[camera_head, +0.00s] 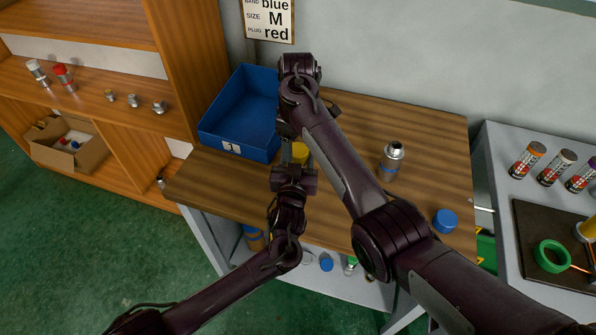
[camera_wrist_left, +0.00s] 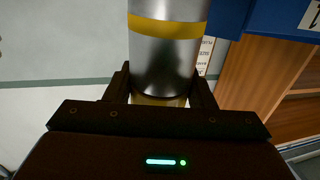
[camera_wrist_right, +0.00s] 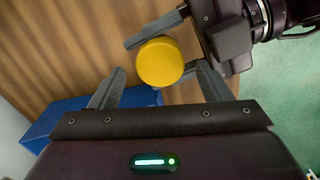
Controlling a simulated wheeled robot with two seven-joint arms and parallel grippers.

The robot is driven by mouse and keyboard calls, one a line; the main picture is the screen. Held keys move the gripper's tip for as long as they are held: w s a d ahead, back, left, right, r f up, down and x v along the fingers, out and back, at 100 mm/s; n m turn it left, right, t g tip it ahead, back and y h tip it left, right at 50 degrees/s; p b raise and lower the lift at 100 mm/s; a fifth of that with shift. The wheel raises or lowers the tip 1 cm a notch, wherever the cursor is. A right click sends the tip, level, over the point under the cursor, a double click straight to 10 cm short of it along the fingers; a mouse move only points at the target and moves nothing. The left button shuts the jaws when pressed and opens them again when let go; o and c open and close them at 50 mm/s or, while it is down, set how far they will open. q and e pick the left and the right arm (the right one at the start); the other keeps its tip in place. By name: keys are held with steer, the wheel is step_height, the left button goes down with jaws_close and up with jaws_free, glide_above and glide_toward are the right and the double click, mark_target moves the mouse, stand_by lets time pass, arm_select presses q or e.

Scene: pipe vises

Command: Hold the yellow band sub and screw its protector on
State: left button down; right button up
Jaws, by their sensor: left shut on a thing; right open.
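My left gripper (camera_head: 290,170) is shut on the yellow band sub (camera_wrist_left: 168,55), a silver cylinder with a yellow ring, seen between its fingers in the left wrist view. The round yellow protector (camera_wrist_right: 160,62) sits at the sub's end by the left gripper's fingers, and its yellow also shows in the head view (camera_head: 299,152). How far it is threaded cannot be told. My right gripper (camera_wrist_right: 160,85) is open, its fingers on either side of the protector with gaps showing. In the head view my right arm hides much of this.
A blue bin (camera_head: 225,135) marked 1 stands left on the wooden table (camera_head: 345,230). A blue-banded sub (camera_head: 389,168) and a blue cap (camera_head: 445,221) stand to the right. A side bench (camera_head: 497,190) holds several cans and a green ring (camera_head: 552,256).

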mark_target(298, 149)
steer(key=shift+r, duration=0.65)
steer(key=shift+r, duration=0.1)
steer(key=shift+c, duration=0.4)
steer(key=r+n, duration=0.1)
steer(key=n, duration=0.1)
steer(key=r+n, duration=0.1)
steer(key=shift+a+n, duration=0.1)
steer(key=shift+n, duration=0.3)
steer(key=r+n, duration=0.1)
steer(key=n, duration=0.2)
steer(key=shift+r, duration=0.15)
steer(key=shift+f, duration=4)
